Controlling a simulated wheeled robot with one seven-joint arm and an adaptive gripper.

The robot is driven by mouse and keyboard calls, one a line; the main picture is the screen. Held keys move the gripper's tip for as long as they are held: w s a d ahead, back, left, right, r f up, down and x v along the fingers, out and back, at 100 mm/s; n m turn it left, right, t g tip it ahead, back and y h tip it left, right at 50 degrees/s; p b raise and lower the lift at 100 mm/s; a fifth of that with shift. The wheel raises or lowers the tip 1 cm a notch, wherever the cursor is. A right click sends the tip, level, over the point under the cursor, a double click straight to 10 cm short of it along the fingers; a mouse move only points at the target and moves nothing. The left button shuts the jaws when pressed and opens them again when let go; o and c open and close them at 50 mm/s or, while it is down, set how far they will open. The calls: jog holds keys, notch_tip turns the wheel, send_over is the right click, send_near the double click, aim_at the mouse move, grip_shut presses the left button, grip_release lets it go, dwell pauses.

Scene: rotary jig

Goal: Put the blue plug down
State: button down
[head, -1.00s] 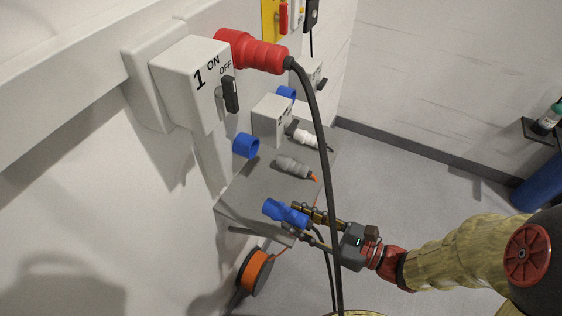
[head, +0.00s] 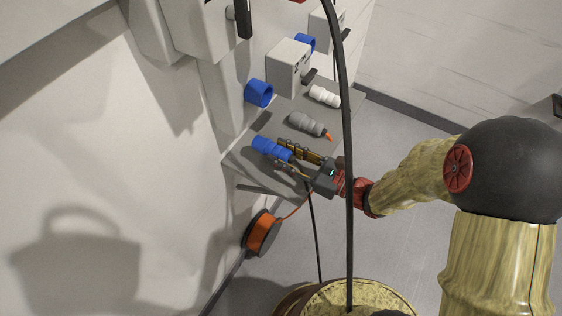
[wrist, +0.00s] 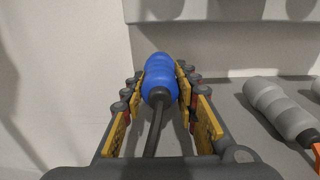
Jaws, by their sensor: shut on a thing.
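The blue plug (head: 271,149) is held between the fingers of my gripper (head: 289,158), over the left front part of the grey shelf (head: 243,155). In the wrist view the blue plug (wrist: 159,78) sits between both fingers, lying lengthwise and pointing away, with its dark cable running back toward the palm. My gripper (wrist: 158,95) is shut on it. I cannot tell whether the plug touches the shelf.
A grey plug (head: 307,124) with an orange tip and a white plug (head: 325,96) lie on the shelf. A blue socket (head: 259,93) is on the wall side. An orange reel (head: 262,233) is below the shelf. A black cable (head: 347,170) hangs in front.

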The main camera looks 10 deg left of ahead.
jog(key=shift+w+a+f, duration=0.1)
jog(key=shift+w+f, duration=0.1)
jog(key=shift+f, duration=0.05)
notch_tip(320, 180, down, 4)
jog(key=shift+w+a+r+b, duration=0.15)
jog(key=shift+r+b, duration=0.1)
jog(key=shift+b, duration=0.9)
jog(key=shift+r, duration=0.1)
jog(key=c, duration=1.8)
grip_release()
jog(key=shift+f, duration=0.2)
jog(key=shift+c, duration=0.2)
jog(key=o, duration=0.5)
jog(key=shift+c, duration=0.2)
